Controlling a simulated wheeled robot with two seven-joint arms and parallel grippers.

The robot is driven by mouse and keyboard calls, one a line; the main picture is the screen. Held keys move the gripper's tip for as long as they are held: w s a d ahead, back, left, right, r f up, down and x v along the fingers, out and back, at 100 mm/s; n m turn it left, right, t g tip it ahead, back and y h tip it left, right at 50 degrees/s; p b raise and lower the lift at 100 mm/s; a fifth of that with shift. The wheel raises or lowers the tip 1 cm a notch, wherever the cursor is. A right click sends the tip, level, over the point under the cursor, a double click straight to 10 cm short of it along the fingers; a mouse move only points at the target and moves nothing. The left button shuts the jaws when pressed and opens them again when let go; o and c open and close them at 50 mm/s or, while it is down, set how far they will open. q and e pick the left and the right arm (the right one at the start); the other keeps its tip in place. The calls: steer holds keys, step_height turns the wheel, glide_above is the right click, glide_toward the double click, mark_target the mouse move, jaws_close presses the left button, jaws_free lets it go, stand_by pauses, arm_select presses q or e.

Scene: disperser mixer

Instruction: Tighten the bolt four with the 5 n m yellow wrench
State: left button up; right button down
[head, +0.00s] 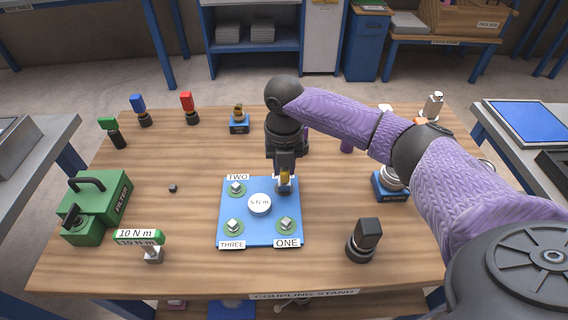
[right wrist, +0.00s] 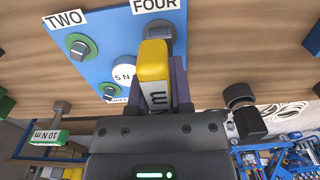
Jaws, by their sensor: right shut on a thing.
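My right gripper (head: 284,178) is shut on the yellow wrench (right wrist: 153,66), over the back right corner of the blue plate (head: 262,232). The wrench's far end is by bolt four (right wrist: 159,30), under the FOUR label (right wrist: 156,5); I cannot tell whether it is seated on the bolt. In the head view the gripper hides bolt four. Bolt two (head: 236,188), bolt three (head: 233,226) and bolt one (head: 286,224) stand on green discs around a white "5 N m" disc (head: 260,203). My left gripper is out of view.
A black-topped part (head: 364,240) stands at front right. The blue RETURN stand (head: 390,188) is right of the plate. Blue, red and green handled items stand at back left.

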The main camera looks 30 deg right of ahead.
steer(key=shift+r+m+p, duration=0.15)
steer(key=shift+m+p, duration=0.55)
steer(key=shift+p, duration=0.2)
steer(key=shift+m+p, duration=0.85)
steer(key=shift+m, duration=0.05)
steer(key=shift+m+p, duration=0.6)
steer(key=shift+m, duration=0.1)
steer(key=shift+m+p, duration=0.3)
steer(key=shift+m, duration=0.2)
steer(key=shift+f, duration=0.2)
